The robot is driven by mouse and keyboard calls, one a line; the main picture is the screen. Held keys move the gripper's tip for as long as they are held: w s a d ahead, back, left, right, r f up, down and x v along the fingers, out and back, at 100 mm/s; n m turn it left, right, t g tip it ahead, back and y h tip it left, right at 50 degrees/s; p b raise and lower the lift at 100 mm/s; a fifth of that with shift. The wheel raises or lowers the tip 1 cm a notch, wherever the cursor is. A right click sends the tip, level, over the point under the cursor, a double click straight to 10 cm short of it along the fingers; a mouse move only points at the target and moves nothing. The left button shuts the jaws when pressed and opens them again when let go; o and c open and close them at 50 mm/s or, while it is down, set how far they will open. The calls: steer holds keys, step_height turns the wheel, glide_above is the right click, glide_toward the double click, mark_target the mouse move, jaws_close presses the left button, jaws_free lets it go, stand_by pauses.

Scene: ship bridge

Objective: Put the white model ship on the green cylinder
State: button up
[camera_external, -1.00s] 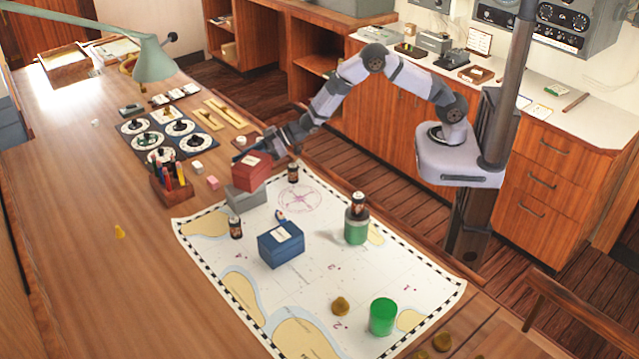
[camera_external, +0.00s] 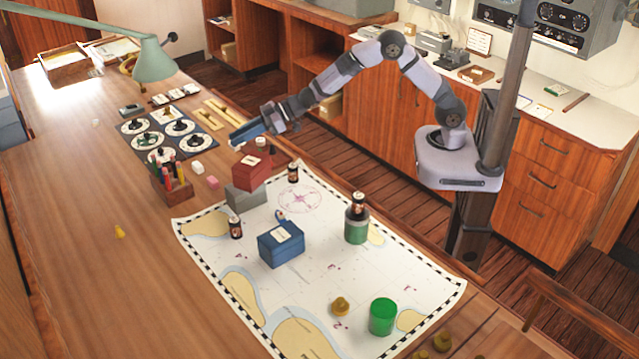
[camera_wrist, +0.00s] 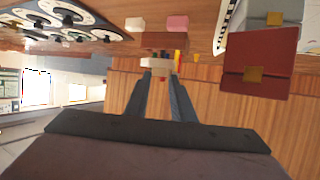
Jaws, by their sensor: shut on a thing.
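My gripper (camera_external: 236,138) is at the far side of the desk, above and behind the red box. In the external view only a small pale bit shows at the fingertips. The bright green cylinder (camera_external: 382,317) stands upright near the chart's front right corner, far from my gripper, with nothing on top.
A pen holder (camera_external: 172,186) is left. Yellowish pieces lie near the green cylinder.

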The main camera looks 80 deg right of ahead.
step_height(320, 180, up, 11)
steer(key=s+a+n+g+y, duration=0.1)
steer(key=s+a+n+y, duration=0.15)
steer(key=a, duration=0.65)
steer(key=s+a+n+g+y, duration=0.1)
steer(key=s+a, duration=0.2)
steer(key=a, duration=0.6)
steer(key=n+g+y+p, duration=0.2)
steer(key=n+g+y, duration=0.3)
steer(key=n+g, duration=0.55)
glide_above(388, 300)
step_height(388, 300, down, 4)
steer(key=shift+f, duration=5.35)
steer(key=shift+f, duration=0.1)
